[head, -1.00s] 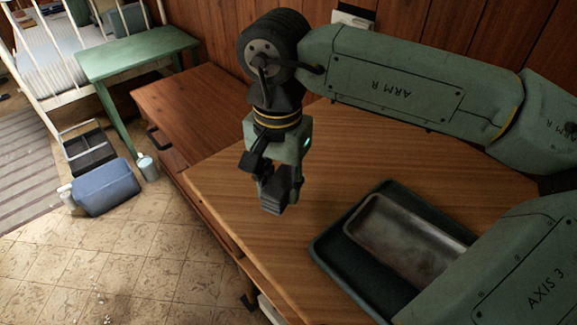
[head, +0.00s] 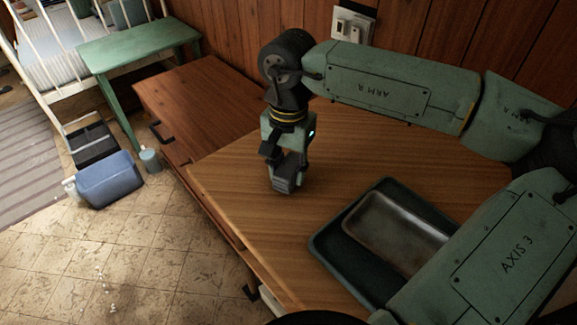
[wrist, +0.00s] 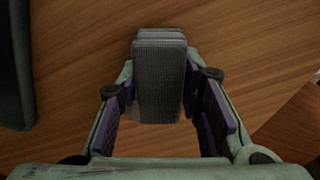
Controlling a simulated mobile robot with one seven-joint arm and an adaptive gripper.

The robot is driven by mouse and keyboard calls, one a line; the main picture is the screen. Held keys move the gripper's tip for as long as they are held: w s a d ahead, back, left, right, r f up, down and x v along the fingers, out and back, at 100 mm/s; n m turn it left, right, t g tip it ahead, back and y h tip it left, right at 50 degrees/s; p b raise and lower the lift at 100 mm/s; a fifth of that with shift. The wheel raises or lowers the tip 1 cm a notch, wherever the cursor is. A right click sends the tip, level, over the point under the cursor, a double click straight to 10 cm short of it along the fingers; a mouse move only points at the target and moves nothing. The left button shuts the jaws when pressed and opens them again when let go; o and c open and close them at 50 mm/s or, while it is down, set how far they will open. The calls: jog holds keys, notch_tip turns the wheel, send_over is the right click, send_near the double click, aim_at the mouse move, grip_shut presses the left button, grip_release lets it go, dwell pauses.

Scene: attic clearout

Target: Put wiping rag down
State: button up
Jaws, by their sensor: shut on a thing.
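My gripper (head: 286,172) points down over the wooden tabletop, left of the dark tray. It is shut on a grey, folded, cloth-like block, which I take to be the wiping rag (head: 284,185). In the wrist view the rag (wrist: 160,75) shows its ribbed grey top and layered far edge between the purple-padded fingers (wrist: 163,100). The rag is at or close above the tabletop (head: 235,185); I cannot tell whether it touches. Its underside is hidden.
A dark green tray (head: 335,258) holding a metal pan (head: 400,232) lies on the table to the right. A lower reddish wooden cabinet (head: 195,95) adjoins at the left. A green bench (head: 140,48) and a blue container (head: 108,180) stand on the floor beyond. Tabletop around the gripper is clear.

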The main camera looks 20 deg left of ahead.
aim_at(288, 165)
jog(key=shift+f, duration=0.25)
jog(key=o, duration=1.1)
jog(key=shift+o, duration=0.2)
jog(key=shift+r, duration=0.15)
jog(key=shift+r, duration=0.25)
notch_tip(288, 165, up, 10)
jog(key=shift+r+b, duration=0.25)
jog(key=shift+b, duration=0.35)
jog(key=shift+r, duration=0.65)
